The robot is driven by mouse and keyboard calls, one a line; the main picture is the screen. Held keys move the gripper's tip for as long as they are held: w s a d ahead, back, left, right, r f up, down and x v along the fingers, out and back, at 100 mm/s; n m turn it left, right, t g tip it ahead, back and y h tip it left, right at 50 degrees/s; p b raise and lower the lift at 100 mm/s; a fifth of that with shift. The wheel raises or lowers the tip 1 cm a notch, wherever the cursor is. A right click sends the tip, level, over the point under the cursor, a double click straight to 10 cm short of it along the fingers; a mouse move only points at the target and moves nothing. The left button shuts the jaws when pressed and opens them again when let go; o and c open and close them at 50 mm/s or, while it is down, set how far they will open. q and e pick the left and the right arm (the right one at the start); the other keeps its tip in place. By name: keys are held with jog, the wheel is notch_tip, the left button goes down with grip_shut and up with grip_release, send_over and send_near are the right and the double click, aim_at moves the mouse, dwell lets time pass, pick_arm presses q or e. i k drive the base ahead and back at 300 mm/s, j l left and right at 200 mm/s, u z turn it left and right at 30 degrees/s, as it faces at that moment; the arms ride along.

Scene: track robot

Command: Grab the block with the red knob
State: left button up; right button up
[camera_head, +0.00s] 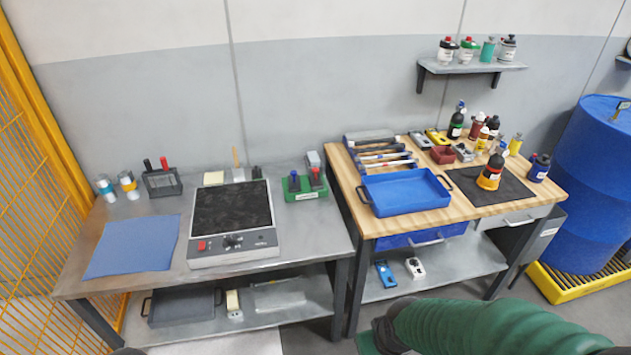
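A small dark block with a red knob (316,174) stands at the right side of a green tray (307,195) on the steel table. Beside it, to its left in the same tray, is a similar block with a dark blue knob (294,177). The tray's front wall hides the lower parts of both blocks. My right arm, in a green sleeve, enters at the lower right, well in front of the tables. No gripper fingers can be made out on it. My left gripper is not in view.
The steel table also holds a hot plate (230,249), a blue mat (132,246) and a black rack (163,184) with red and black handles. A wooden workbench (385,226) at right carries a blue tray (405,194), tools and bottles.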

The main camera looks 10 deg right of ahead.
aim_at(317, 183)
jog(key=i+l+u, duration=0.5)
jog(key=i, duration=0.3)
jog(key=i+l+u, duration=0.45)
jog(key=i+l, duration=0.25)
jog(key=l, duration=0.1)
